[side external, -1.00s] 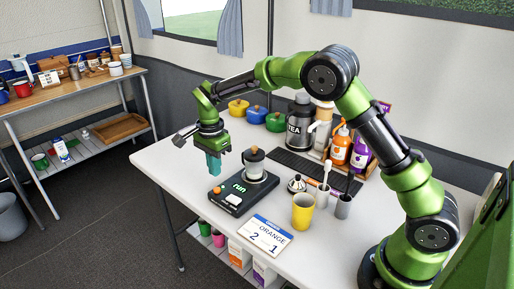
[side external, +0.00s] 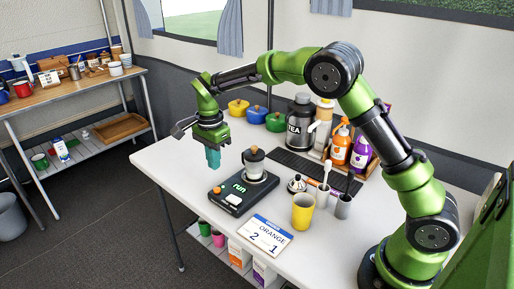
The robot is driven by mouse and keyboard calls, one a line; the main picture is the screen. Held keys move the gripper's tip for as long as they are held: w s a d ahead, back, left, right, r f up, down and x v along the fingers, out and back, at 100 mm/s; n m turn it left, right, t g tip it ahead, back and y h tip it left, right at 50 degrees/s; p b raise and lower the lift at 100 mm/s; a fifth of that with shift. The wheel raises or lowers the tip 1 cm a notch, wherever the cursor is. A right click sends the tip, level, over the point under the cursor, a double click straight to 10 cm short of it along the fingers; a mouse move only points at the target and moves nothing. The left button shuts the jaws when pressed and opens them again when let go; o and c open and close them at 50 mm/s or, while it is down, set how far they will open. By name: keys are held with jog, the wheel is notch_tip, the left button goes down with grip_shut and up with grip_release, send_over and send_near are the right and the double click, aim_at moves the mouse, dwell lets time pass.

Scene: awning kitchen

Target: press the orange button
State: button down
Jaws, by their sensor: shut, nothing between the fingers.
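The orange button (side external: 217,190) is a small round knob on the front left part of a black device (side external: 240,205) on the white table. The device has a green lit "run" display (side external: 239,187) and a pale button (side external: 231,199) near the orange one. My gripper (side external: 213,166) points down with teal fingers, shut and empty. In the picture it is just above the orange button, with a gap between. The exact height and depth offset is hard to tell.
Coloured pots (side external: 257,113) stand at the back. The table's left area is clear.

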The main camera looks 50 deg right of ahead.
jog(key=shift+r, duration=2.05)
jog(key=s+r+n+t, duration=0.2)
jog(key=s+r+n, duration=0.1)
jog(key=s, duration=0.6)
jog(key=s+d+r+n+t+y, duration=0.1)
jog(key=s+r+n+t, duration=0.1)
jog(key=s+n, duration=0.4)
jog(key=s+d+r+n+t+y, duration=0.1)
jog(key=s+r+n+t, duration=0.2)
jog(key=s, duration=0.9)
jog(key=shift+r+n, duration=0.45)
jog(key=shift+n, duration=0.55)
